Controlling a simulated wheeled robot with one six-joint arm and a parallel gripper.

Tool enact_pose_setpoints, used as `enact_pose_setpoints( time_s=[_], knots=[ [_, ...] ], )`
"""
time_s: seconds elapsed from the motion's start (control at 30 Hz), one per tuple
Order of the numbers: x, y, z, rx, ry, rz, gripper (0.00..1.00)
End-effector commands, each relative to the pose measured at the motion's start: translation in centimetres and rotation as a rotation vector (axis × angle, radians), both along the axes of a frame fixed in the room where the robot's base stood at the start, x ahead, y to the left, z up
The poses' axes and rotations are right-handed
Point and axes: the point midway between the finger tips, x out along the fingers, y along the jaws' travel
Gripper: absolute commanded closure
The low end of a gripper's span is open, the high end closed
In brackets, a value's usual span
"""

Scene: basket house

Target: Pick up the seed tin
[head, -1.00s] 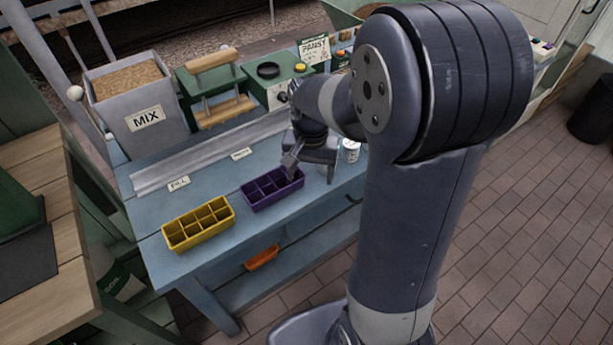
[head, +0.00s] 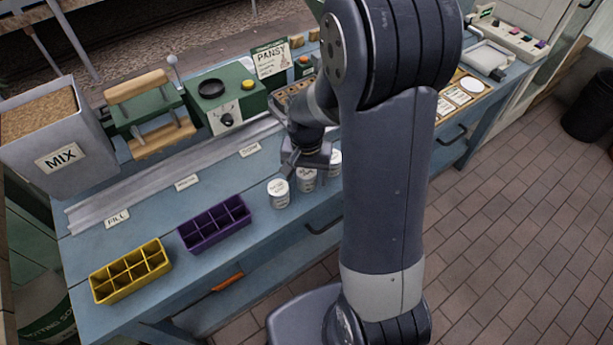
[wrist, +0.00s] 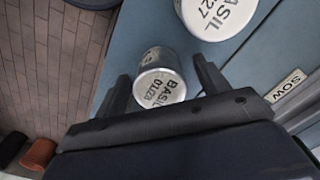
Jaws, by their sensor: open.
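Three small white-topped tins stand in a row on the blue bench: a left tin (head: 279,194), a middle tin (head: 306,180) and a right tin (head: 335,163) partly behind my arm. My gripper (head: 305,168) is over the row in the head view. In the wrist view my open gripper (wrist: 161,75) has a silver tin (wrist: 160,88) labelled BASIL, with small digits, between its fingers in the picture. I see no finger clearly touching it. A second BASIL tin (wrist: 215,14), ending in 27, lies beyond the right finger, cut off by the frame's top.
A purple divided tray (head: 214,226) and a yellow one (head: 130,272) sit left of the tins on the bench (head: 150,215). Behind are a grey MIX bin (head: 60,155), a green press (head: 145,112) and a green machine (head: 228,100). Bare bench lies between tray and tins.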

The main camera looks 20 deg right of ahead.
Motion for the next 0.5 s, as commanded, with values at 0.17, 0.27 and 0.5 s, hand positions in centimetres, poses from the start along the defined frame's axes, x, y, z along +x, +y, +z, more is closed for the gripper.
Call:
enact_pose_setpoints(
  time_s=[0.17,0.27,0.5],
  knots=[
    [0.0,0.0,0.03,0.0,0.0,0.0,0.31],
    [0.0,-0.01,0.04,0.0,0.0,0.0,0.39],
    [0.0,-0.01,0.05,0.0,0.0,0.0,0.59]
  ],
)
